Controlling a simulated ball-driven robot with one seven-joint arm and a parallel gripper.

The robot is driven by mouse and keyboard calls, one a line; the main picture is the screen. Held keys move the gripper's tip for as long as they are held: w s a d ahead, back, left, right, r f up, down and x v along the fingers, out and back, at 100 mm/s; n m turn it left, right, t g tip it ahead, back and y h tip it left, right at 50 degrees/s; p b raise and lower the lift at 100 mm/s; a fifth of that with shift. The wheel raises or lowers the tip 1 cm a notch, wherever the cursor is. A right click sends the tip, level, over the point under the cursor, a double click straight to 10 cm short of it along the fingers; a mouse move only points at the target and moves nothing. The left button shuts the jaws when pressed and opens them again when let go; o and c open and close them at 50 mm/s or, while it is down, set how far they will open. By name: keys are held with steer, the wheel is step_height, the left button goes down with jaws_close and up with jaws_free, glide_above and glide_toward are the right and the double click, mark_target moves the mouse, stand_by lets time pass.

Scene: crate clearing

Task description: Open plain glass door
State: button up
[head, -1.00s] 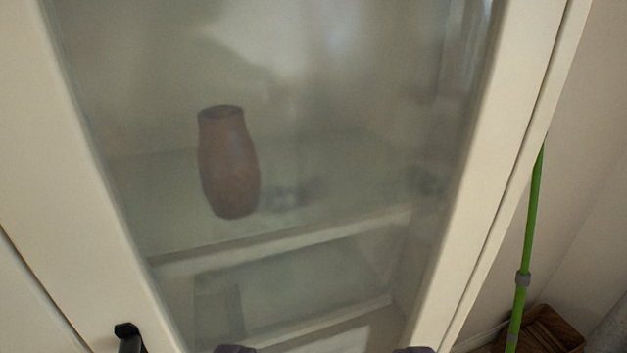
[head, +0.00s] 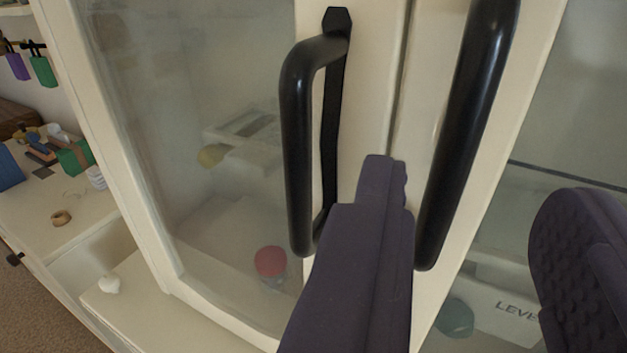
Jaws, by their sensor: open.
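Two glass doors in cream frames meet near the middle of the head view, the left door (head: 190,120) and the right door (head: 585,120). Each has a black bar handle, the left handle (head: 297,150) and the right handle (head: 468,130). Both doors look shut. I cannot tell which one the task calls plain. My gripper (head: 482,185) is open, with dark purple fingers. Its left finger lies over the strip between the two handles. Its right finger is in front of the right door's glass. The right handle appears between the fingers, and I see no grip on it.
Behind the left glass are a red-lidded jar (head: 270,262) and shelves. Behind the right glass are a teal round thing (head: 455,318) and a box lettered "LEVE".

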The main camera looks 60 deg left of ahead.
mark_target(462, 150)
steer(key=b+x, duration=0.1)
steer(key=x, duration=0.6)
steer(key=shift+d, duration=0.1)
jaws_close()
